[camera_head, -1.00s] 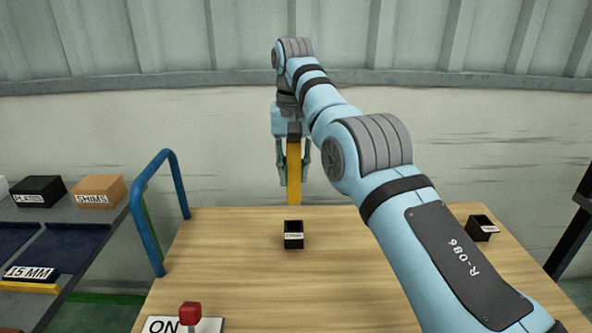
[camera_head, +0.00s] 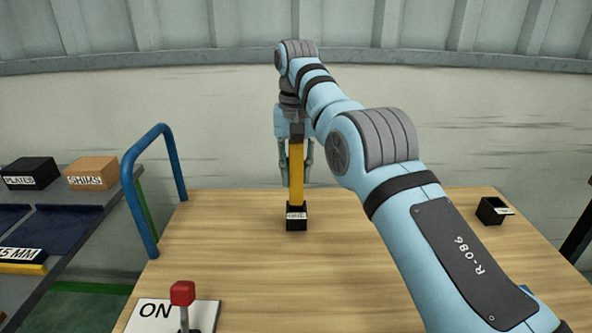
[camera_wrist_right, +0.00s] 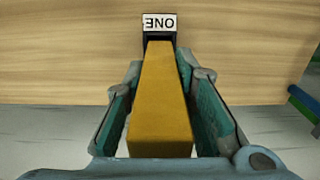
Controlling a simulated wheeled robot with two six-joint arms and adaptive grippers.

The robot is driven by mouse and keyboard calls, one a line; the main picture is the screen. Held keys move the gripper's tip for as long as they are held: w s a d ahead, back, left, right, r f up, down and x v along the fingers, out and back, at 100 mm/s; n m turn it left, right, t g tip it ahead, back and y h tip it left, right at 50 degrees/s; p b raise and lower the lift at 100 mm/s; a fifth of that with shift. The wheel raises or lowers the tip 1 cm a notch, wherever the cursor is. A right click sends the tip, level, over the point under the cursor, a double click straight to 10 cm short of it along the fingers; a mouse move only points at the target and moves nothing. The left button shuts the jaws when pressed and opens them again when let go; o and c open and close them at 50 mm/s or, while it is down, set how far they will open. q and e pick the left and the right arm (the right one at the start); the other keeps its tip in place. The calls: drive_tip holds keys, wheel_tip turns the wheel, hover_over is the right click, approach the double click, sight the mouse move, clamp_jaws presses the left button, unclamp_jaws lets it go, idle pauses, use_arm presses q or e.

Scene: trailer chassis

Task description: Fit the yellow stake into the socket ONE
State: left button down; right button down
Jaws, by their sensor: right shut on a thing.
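Socket ONE (camera_head: 296,222), a small black box with a white label, sits on the wooden table. In the head view the stake's lower end meets the socket's top; how deep it sits inside is hidden. In the right wrist view the stake (camera_wrist_right: 160,105) runs between the fingers to the socket's label (camera_wrist_right: 160,23), which reads ONE upside down. My left gripper is out of view.
A red-knobbed lever (camera_head: 182,293) on a plate marked ON is at the front left. A blue rail (camera_head: 128,200) rises at the left edge, beside a shelf with boxes. The table (camera_head: 240,260) is otherwise mostly clear.

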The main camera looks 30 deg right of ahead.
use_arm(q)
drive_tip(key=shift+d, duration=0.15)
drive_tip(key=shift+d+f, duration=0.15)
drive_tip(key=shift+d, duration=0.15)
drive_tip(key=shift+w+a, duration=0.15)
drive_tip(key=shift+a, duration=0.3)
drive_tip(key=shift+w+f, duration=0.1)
use_arm(e)
drive_tip(key=shift+f, duration=0.2)
drive_tip(key=shift+f+b, duration=0.1)
drive_tip(key=shift+b, duration=0.25)
drive_tip(key=shift+f, duration=0.2)
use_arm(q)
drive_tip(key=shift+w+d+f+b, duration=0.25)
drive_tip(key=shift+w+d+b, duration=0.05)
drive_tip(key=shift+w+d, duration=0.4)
use_arm(e)
drive_tip(key=shift+f, duration=0.1)
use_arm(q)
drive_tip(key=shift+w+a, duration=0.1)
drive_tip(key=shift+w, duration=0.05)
use_arm(e)
drive_tip(key=shift+f, duration=0.1)
